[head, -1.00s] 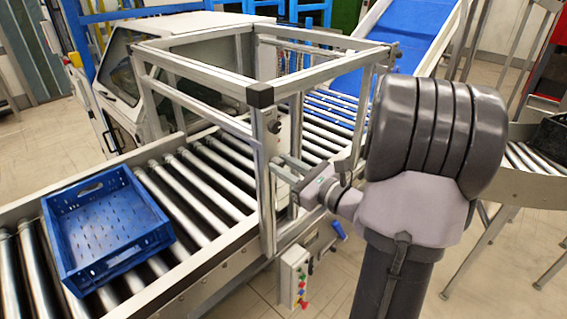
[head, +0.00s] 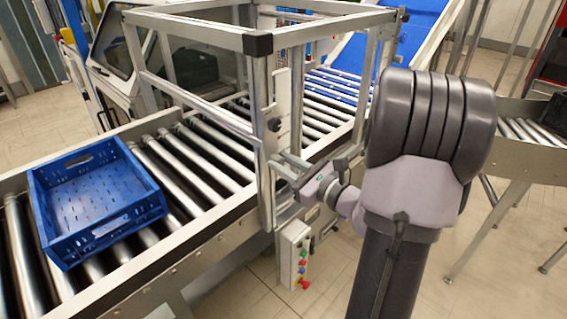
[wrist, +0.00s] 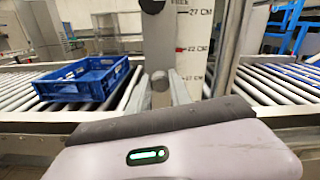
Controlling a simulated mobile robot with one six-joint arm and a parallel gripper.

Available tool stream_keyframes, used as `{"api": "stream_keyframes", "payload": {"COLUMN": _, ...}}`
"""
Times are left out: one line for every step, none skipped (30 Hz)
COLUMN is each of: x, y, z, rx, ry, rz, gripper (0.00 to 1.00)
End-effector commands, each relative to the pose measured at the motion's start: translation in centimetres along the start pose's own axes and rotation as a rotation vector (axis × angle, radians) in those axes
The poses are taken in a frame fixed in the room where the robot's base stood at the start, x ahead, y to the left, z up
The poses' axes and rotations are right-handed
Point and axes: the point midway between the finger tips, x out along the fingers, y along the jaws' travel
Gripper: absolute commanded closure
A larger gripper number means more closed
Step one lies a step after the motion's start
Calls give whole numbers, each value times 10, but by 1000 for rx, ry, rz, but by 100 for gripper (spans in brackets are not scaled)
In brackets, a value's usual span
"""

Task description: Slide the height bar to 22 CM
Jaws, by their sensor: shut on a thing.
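The height bar (head: 203,108) is the lower crossbar of the metal frame over the roller conveyor, below the top rail. In the wrist view a round grey knob (wrist: 160,82) sits between my gripper's fingers. My gripper (head: 286,163) is shut on this knob, at the frame's near right post. The white scale plate (head: 284,95) stands upright on that post. In the wrist view its scale (wrist: 196,65) shows 27 CM at the top and 22 CM lower down. A small red mark (wrist: 180,49) lies about level with the 22 CM label.
A blue crate (head: 60,225) sits on the rollers at left, clear of the frame. A control box (head: 294,255) with coloured buttons hangs below the near conveyor rail. A blue sloped belt (head: 420,30) rises behind. A machine with a window (head: 105,50) stands beyond the conveyor.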

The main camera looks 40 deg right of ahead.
Motion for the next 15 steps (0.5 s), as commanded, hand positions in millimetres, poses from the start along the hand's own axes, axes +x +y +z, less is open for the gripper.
{"api": "stream_keyframes", "payload": {"x": 0, "y": 0, "z": 0, "rx": 0, "ry": 0, "rz": 0, "gripper": 69}}
{"api": "stream_keyframes", "payload": {"x": 0, "y": 0, "z": 0, "rx": 0, "ry": 0, "rz": 0, "gripper": 63}}
{"api": "stream_keyframes", "payload": {"x": 0, "y": 0, "z": 0, "rx": 0, "ry": 0, "rz": 0, "gripper": 56}}
{"api": "stream_keyframes", "payload": {"x": 0, "y": 0, "z": 0, "rx": 0, "ry": 0, "rz": 0, "gripper": 53}}
{"api": "stream_keyframes", "payload": {"x": 0, "y": 0, "z": 0, "rx": 0, "ry": 0, "rz": 0, "gripper": 53}}
{"api": "stream_keyframes", "payload": {"x": 0, "y": 0, "z": 0, "rx": 0, "ry": 0, "rz": 0, "gripper": 53}}
{"api": "stream_keyframes", "payload": {"x": 0, "y": 0, "z": 0, "rx": 0, "ry": 0, "rz": 0, "gripper": 53}}
{"api": "stream_keyframes", "payload": {"x": 0, "y": 0, "z": 0, "rx": 0, "ry": 0, "rz": 0, "gripper": 53}}
{"api": "stream_keyframes", "payload": {"x": 0, "y": 0, "z": 0, "rx": 0, "ry": -1, "rz": 0, "gripper": 53}}
{"api": "stream_keyframes", "payload": {"x": 0, "y": 0, "z": 0, "rx": 0, "ry": -1, "rz": 0, "gripper": 53}}
{"api": "stream_keyframes", "payload": {"x": 0, "y": 0, "z": 0, "rx": 0, "ry": -1, "rz": 0, "gripper": 53}}
{"api": "stream_keyframes", "payload": {"x": 0, "y": 0, "z": 0, "rx": 0, "ry": -1, "rz": -1, "gripper": 53}}
{"api": "stream_keyframes", "payload": {"x": -1, "y": 0, "z": 0, "rx": 0, "ry": 0, "rz": -1, "gripper": 53}}
{"api": "stream_keyframes", "payload": {"x": -3, "y": -1, "z": 0, "rx": 0, "ry": 0, "rz": -1, "gripper": 53}}
{"api": "stream_keyframes", "payload": {"x": -8, "y": -1, "z": 1, "rx": 0, "ry": 0, "rz": -2, "gripper": 53}}
